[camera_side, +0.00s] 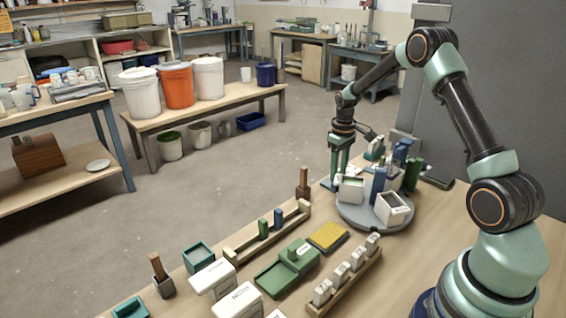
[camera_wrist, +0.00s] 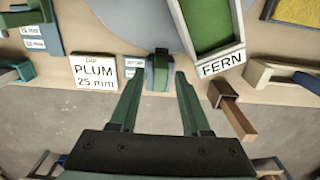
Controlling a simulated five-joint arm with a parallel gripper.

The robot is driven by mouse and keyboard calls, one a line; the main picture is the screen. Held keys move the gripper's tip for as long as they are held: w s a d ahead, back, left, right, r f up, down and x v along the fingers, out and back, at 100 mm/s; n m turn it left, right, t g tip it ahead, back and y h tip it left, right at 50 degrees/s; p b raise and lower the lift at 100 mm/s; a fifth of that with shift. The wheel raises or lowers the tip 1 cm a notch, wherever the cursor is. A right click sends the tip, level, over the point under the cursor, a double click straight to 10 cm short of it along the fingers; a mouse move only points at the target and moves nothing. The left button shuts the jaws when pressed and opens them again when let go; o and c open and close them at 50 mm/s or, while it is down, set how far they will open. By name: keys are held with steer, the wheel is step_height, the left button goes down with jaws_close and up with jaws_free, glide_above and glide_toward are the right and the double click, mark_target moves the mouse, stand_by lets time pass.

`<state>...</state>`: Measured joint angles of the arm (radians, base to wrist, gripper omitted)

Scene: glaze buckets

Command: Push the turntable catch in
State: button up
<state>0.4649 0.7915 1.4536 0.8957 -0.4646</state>
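The grey round turntable (camera_side: 366,222) carries several boxes and upright blocks in the side view; its rim (camera_wrist: 125,22) shows at the top of the wrist view. What looks like the catch, a small green and grey-blue block (camera_wrist: 158,72), sits at the turntable's edge in the wrist view. My gripper (camera_wrist: 157,78) is open, with its two green fingers apart on either side of the catch and nothing visibly held. In the side view my gripper (camera_side: 340,165) points down at the turntable's far left edge; the catch cannot be made out clearly there.
A FERN-labelled green and white bin (camera_wrist: 222,64) stands right of the catch, with a brown wooden-handled block (camera_wrist: 232,108) near it. A PLUM card (camera_wrist: 94,72) lies left. In the side view, racks, a green tray (camera_side: 280,278) and a yellow pad (camera_side: 328,236) fill the bench front.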

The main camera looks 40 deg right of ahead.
mark_target(339, 172)
steer(key=shift+r, duration=3.45)
steer(key=shift+a+r, duration=0.2)
steer(key=shift+r, duration=0.1)
steer(key=s+a+r+t, duration=0.2)
steer(key=s+a+r, duration=0.2)
steer(key=a+r, duration=0.7)
steer(key=s+a+r+t, duration=0.2)
steer(key=s+a+t, duration=0.1)
steer(key=s+a, duration=0.7)
steer(key=shift+s+a+t, duration=0.3)
steer(key=shift+s, duration=0.4)
